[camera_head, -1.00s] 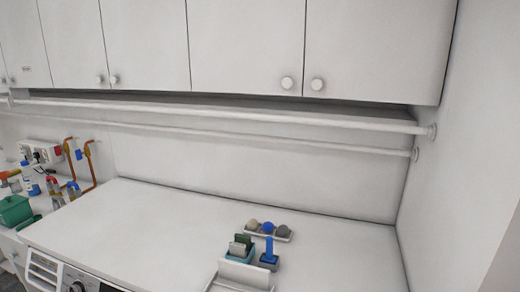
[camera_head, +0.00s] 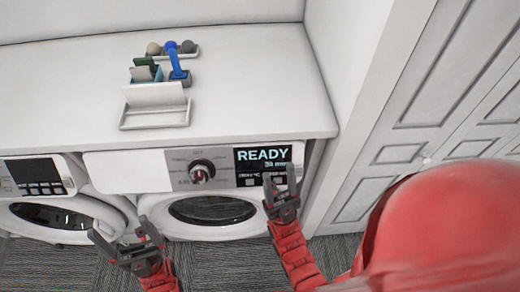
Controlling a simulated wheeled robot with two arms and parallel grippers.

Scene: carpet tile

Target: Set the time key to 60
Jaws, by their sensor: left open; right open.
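The washing machine (camera_head: 125,172) under the white counter has a dark display (camera_head: 263,157) at the right of its front panel. The display reads READY, with a smaller line that looks like a time in min below it. Small keys (camera_head: 250,182) sit under the display; their labels are too small to read, and I cannot tell which one is the time key. My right gripper (camera_head: 282,188) is open in front of the display's lower part and hides some of it. My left gripper (camera_head: 122,243) is open and empty, low in front of the machine, left of its round door (camera_head: 212,209).
A round dial (camera_head: 202,171) sits left of the display. A second machine (camera_head: 48,205) stands at the left. A white tray (camera_head: 155,118), a blue brush (camera_head: 173,58) and balls stand on the counter (camera_head: 240,90). A wall and panelled doors (camera_head: 420,125) are close on the right.

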